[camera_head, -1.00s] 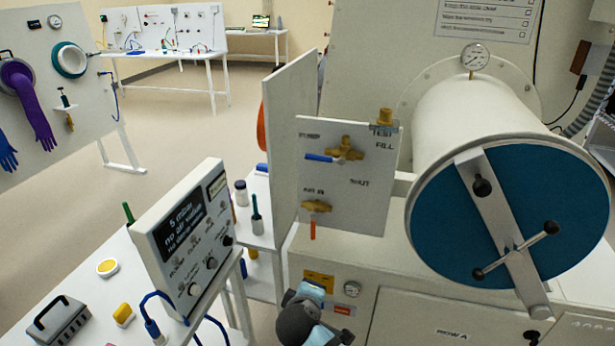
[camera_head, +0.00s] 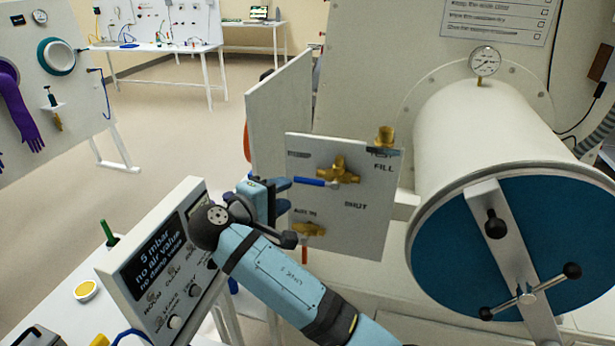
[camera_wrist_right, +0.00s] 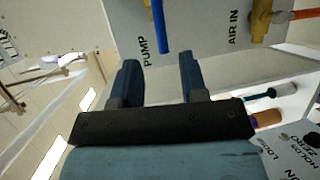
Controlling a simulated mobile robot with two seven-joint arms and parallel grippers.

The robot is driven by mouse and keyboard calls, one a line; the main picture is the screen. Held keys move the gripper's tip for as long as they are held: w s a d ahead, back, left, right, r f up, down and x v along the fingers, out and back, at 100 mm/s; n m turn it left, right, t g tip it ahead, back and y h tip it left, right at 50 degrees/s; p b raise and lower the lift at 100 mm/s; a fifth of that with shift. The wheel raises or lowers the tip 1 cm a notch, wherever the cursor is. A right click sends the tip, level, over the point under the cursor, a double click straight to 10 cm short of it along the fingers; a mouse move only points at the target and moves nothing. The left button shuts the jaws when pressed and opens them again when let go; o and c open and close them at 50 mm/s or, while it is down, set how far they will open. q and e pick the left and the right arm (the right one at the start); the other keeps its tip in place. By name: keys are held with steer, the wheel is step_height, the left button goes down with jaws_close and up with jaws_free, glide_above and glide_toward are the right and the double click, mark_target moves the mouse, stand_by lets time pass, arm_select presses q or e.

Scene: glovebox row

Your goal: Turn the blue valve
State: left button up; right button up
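The blue valve has a brass body (camera_head: 341,171) on the upper part of a pale upright panel (camera_head: 372,215). Its blue lever (camera_head: 312,182) lies nearly level, pointing left, and also shows at the top of the right wrist view (camera_wrist_right: 160,28), beside the PUMP label. My right gripper (camera_head: 288,195) is at the panel's left edge, just left of and slightly below the lever's tip. Its two dark blue fingers are apart with nothing between them (camera_wrist_right: 159,62). They appear clear of the lever. My left gripper is not in view.
A second brass valve (camera_head: 309,229) with an orange lever (camera_head: 305,254) sits lower on the panel. A display box (camera_head: 160,262) stands left of my right arm. A white chamber with a blue door (camera_head: 470,265) fills the right side. A white board (camera_head: 279,110) stands behind the panel.

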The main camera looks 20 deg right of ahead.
mark_target(306, 182)
steer(key=p+x, duration=0.1)
steer(key=x, duration=0.7)
steer(key=shift+r+p, duration=0.1)
steer(key=shift+p, duration=0.3)
steer(key=shift+w+d+f, duration=0.2)
steer(key=shift+w+d, duration=0.15)
steer(key=shift+d, duration=0.1)
steer(key=c, duration=0.6)
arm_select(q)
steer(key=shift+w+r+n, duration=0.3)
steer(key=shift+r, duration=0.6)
arm_select(e)
jaws_close()
